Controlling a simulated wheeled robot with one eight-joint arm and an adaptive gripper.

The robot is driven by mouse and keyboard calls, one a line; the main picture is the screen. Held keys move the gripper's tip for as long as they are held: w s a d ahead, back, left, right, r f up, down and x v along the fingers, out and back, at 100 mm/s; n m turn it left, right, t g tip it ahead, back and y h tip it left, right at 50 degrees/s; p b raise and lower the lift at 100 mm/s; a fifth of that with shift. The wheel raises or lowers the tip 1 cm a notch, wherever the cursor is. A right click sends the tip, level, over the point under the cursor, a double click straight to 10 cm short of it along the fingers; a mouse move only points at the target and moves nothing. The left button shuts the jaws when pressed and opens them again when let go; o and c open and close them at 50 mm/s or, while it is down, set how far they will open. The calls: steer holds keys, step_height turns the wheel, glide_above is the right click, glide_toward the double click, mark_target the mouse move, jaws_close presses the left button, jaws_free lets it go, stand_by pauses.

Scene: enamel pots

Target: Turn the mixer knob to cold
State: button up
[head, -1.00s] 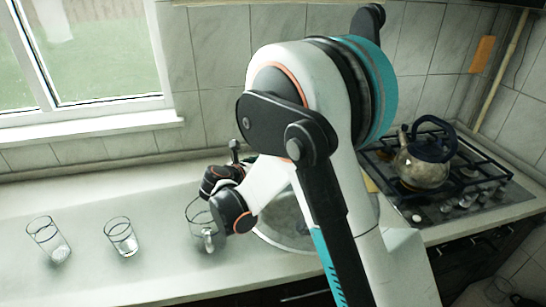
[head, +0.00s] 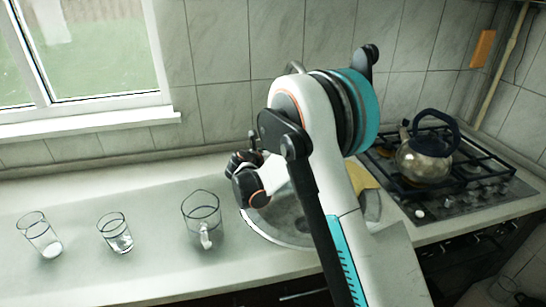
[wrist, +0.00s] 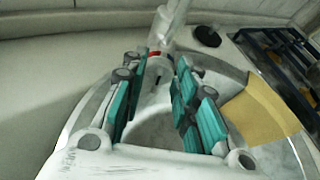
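In the wrist view the pale metal mixer (wrist: 170,28) stands just past the fingertips, with a small red mark low on its body. The knob's exact setting is too small to tell. My gripper (wrist: 160,72) is open, its teal-padded fingers on either side of the view toward the mixer base, with no clear contact. In the head view my gripper (head: 245,178) hangs above the left part of the round sink (head: 262,232). My arm hides most of the mixer there.
A glass mug (head: 202,212) and two glasses (head: 115,236) (head: 40,238) stand on the counter to the left. A yellow cloth (head: 362,176) lies by the sink's right side. A kettle (head: 425,160) sits on the gas hob (head: 465,195).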

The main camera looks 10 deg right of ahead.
steer(key=shift+w, duration=0.1)
steer(key=shift+c, duration=0.6)
jaws_close()
steer(key=shift+d, duration=0.15)
steer(key=shift+s+d+f+m+t+y+b, duration=0.2)
steer(key=shift+m+t+y+b, duration=0.3)
steer(key=shift+m, duration=0.55)
steer(key=shift+s+d+f+m+t+y+b, duration=0.15)
steer(key=shift+d+m+t+y+b, duration=0.3)
steer(key=shift+m, duration=0.65)
steer(key=shift+s+d+f+m+t+y+b, duration=0.2)
steer(key=shift+m+t+y, duration=0.4)
steer(key=shift+m, duration=0.45)
steer(key=shift+r, duration=0.15)
steer(key=shift+o, duration=0.6)
jaws_free()
